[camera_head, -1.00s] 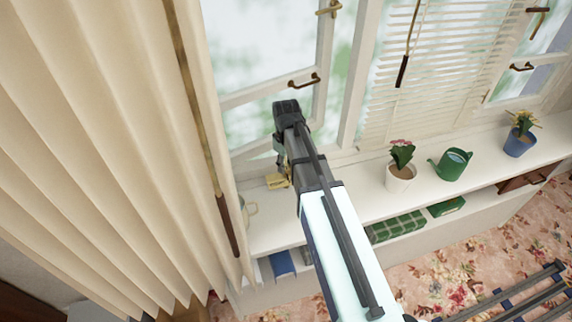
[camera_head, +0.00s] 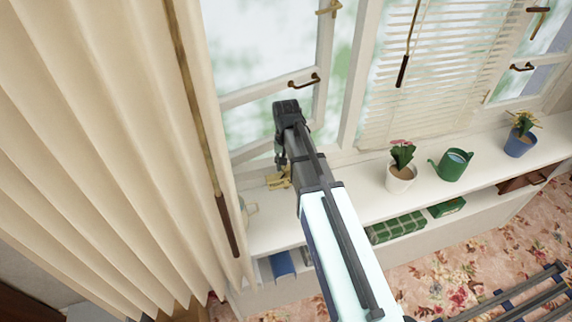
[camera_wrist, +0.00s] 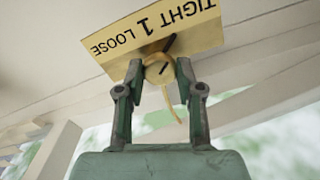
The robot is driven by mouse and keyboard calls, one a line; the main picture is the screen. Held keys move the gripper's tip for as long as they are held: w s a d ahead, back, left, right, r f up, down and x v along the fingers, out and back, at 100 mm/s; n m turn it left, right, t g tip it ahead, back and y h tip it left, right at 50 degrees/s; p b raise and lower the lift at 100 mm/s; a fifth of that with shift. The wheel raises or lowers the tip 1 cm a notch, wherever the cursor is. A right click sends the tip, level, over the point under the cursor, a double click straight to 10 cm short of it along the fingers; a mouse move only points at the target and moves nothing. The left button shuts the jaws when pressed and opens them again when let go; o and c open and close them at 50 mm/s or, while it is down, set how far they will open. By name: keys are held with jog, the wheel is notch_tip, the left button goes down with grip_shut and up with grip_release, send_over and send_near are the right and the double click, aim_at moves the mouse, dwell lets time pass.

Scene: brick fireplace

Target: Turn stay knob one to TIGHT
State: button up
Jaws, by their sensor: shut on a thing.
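A yellow plate (camera_wrist: 207,30) reads TIGHT, 1 and LOOSE, upside down in the wrist view, with TIGHT at right and LOOSE at left. The round brass stay knob (camera_wrist: 157,70) sits at its edge, with a dark mark pointing up between the 1 and TIGHT. A brass piece (camera_wrist: 170,105) extends below the knob. My gripper (camera_wrist: 158,73) is shut on the knob, one finger on each side. In the head view my gripper (camera_head: 281,160) reaches down at the window, beside the small yellow plate (camera_head: 273,184); the knob is hidden there.
The open window (camera_head: 268,95) with a brass handle (camera_head: 304,80) stands behind my arm. A pleated curtain (camera_head: 110,130) hangs close at left. The sill (camera_head: 350,200) holds a potted plant (camera_head: 401,175), a green watering can (camera_head: 452,165) and a blue pot (camera_head: 519,142) at right.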

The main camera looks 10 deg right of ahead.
aim_at(286, 167)
jog(key=shift+m, duration=0.6)
jog(key=o, duration=1.2)
jog(key=shift+c, duration=0.2)
notch_tip(286, 167, up, 12)
jog(key=shift+f, duration=0.1)
